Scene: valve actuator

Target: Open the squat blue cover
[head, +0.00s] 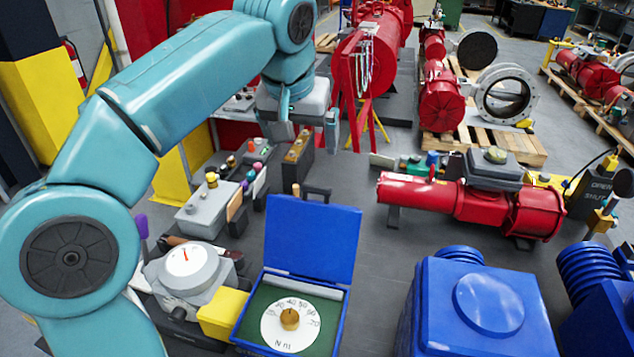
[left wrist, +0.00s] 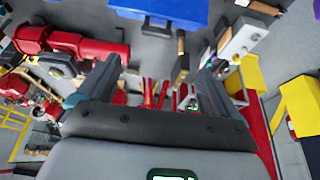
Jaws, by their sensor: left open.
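The squat blue cover (head: 312,236) belongs to a shallow blue box (head: 237,333) at the bottom centre of the head view. It stands raised at the box's back edge, so the box is open. Inside are a green panel and a white dial (head: 287,325) with a brass knob (head: 290,318). My left gripper (head: 306,135) is open and empty, in the air above and behind the cover, apart from it. In the left wrist view the open fingers (left wrist: 160,68) frame empty space, and a blue panel, apparently the cover (left wrist: 165,9), shows at the top edge. My right gripper is not in view.
A grey actuator with a white dial (head: 190,260) and a yellow block (head: 222,314) stand left of the box. A blue housing (head: 480,310) is to the right. A red actuator (head: 470,205) lies behind it. Grey floor is clear between the cover and red actuator.

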